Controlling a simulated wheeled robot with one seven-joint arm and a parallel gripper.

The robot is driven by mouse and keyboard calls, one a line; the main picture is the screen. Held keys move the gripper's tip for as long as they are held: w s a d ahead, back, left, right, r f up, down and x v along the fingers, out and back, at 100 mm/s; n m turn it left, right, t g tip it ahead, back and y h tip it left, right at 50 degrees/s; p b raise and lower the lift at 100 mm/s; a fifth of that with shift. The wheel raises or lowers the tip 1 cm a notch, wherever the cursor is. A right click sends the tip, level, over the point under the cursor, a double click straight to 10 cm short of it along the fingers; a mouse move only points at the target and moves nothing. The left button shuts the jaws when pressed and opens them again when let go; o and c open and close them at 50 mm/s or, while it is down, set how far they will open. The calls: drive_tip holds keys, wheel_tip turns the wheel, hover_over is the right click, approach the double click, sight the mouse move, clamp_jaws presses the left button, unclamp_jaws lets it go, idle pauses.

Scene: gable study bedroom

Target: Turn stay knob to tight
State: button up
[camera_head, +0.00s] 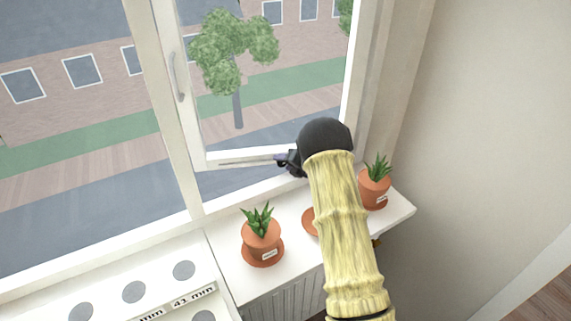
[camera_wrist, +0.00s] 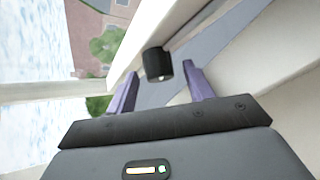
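The stay knob (camera_wrist: 157,64) is a short dark cylinder beside the pale window frame in the wrist view. My gripper (camera_wrist: 160,74) is open, with one purple finger on each side of the knob's near end. I see a gap on both sides, and I cannot tell how far the fingertips overlap it in depth. In the head view my gripper (camera_head: 281,159) is at the lower edge of the window sash (camera_head: 186,120), by a thin grey stay bar (camera_head: 240,162). The knob is not clear in the head view, and any tight marking cannot be made out.
A potted plant (camera_head: 262,241) stands on the white sill (camera_head: 225,235) left of my arm. Another potted plant (camera_head: 375,188) stands to the right. A terracotta dish (camera_head: 309,222) is partly behind my arm. A white board with grey discs (camera_head: 134,292) lies at lower left.

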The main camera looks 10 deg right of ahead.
drive_tip(key=shift+a, duration=0.1)
drive_tip(key=n+h+p, duration=0.1)
drive_tip(key=h+p, duration=0.1)
drive_tip(key=h, duration=0.1)
drive_tip(key=a+n+g+h+p, duration=0.1)
drive_tip(key=n+h+p, duration=0.1)
drive_tip(key=h+p, duration=0.1)
drive_tip(key=shift+a+r+n+p, duration=0.1)
drive_tip(key=shift+r+n+p, duration=0.05)
drive_tip(key=shift+n+p, duration=0.15)
drive_tip(key=h, duration=0.1)
drive_tip(key=n+h, duration=0.1)
drive_tip(key=h, duration=0.1)
drive_tip(key=shift+a+n+h, duration=0.2)
drive_tip(key=shift+n+h, duration=0.1)
drive_tip(key=d+b+v, duration=0.1)
drive_tip(key=b+v, duration=0.2)
drive_tip(key=v, duration=1.4)
drive_tip(key=s+d+m+g, duration=0.2)
drive_tip(key=s+m, duration=0.7)
drive_tip(key=m, duration=0.4)
drive_tip(key=s+d+m+g+y, duration=0.1)
drive_tip(key=s+d+m+g, duration=0.2)
drive_tip(key=s+m, duration=0.6)
drive_tip(key=shift+f+m, duration=0.45)
drive_tip(key=shift+m, duration=1.55)
